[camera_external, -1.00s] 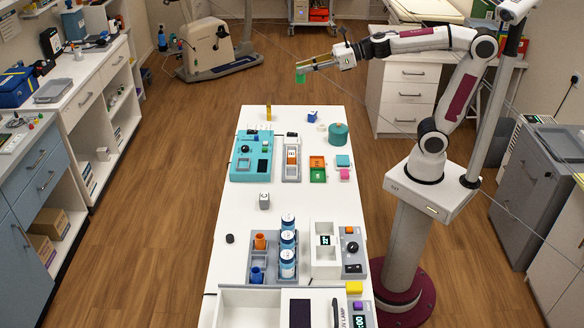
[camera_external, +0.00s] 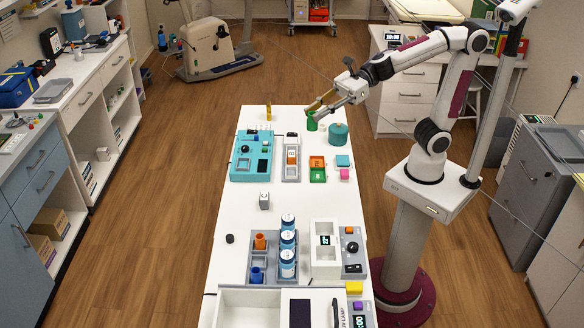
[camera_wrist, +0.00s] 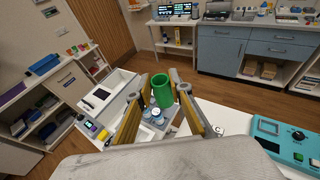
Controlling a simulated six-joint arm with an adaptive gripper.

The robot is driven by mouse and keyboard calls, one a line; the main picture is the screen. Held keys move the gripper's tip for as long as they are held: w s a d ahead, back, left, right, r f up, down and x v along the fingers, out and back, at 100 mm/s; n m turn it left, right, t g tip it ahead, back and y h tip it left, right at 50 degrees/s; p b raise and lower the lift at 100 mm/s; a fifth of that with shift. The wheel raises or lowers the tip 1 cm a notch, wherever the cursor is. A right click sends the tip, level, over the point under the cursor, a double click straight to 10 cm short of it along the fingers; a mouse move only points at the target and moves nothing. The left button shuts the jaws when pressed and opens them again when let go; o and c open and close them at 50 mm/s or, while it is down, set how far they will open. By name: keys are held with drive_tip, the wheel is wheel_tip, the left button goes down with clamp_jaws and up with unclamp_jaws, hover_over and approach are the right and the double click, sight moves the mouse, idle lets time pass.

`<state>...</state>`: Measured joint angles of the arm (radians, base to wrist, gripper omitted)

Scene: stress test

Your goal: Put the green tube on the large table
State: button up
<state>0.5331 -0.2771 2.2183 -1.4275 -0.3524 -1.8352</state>
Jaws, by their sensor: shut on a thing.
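The green tube (camera_external: 312,121) is upright between the fingers of my gripper (camera_external: 318,108), at the far end of the large white table (camera_external: 235,205). In the wrist view the green tube (camera_wrist: 162,91) shows its open top between the yellow-padded fingers of my gripper (camera_wrist: 165,95). My gripper is shut on it. I cannot tell whether the tube's bottom touches the tabletop. The gripper hides part of the tabletop behind it.
A teal round container (camera_external: 338,134) stands close to the right of the tube. A yellow upright piece (camera_external: 269,112) is to the left. A turquoise device (camera_external: 251,156) and small orange and green trays (camera_external: 317,169) lie nearer.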

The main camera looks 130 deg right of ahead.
sight(316, 127)
drive_tip(key=shift+n+y, duration=0.6)
drive_tip(key=shift+y, duration=0.2)
drive_tip(key=f, duration=0.1)
drive_tip(key=w+a+f, duration=0.2)
drive_tip(key=shift+w+f, duration=0.2)
drive_tip(key=shift+f, duration=0.05)
drive_tip(key=w+d+f+n+y, duration=0.25)
drive_tip(key=d+f, duration=0.25)
drive_tip(key=f, duration=0.6)
drive_tip(key=w+d+f+n+y, duration=0.15)
drive_tip(key=d+f+y, duration=0.35)
drive_tip(key=f, duration=0.5)
drive_tip(key=s+f+n+g+y, duration=0.3)
drive_tip(key=s+f+n+g, duration=0.1)
drive_tip(key=s, duration=0.3)
drive_tip(key=s+f+n+g+y, duration=0.4)
drive_tip(key=s+f+n, duration=0.2)
drive_tip(key=s, duration=0.2)
drive_tip(key=shift+s+a+g, duration=0.3)
drive_tip(key=shift+a, duration=0.1)
drive_tip(key=shift+f, duration=0.15)
drive_tip(key=shift+f, duration=3.2)
drive_tip(key=shift+f, duration=0.6)
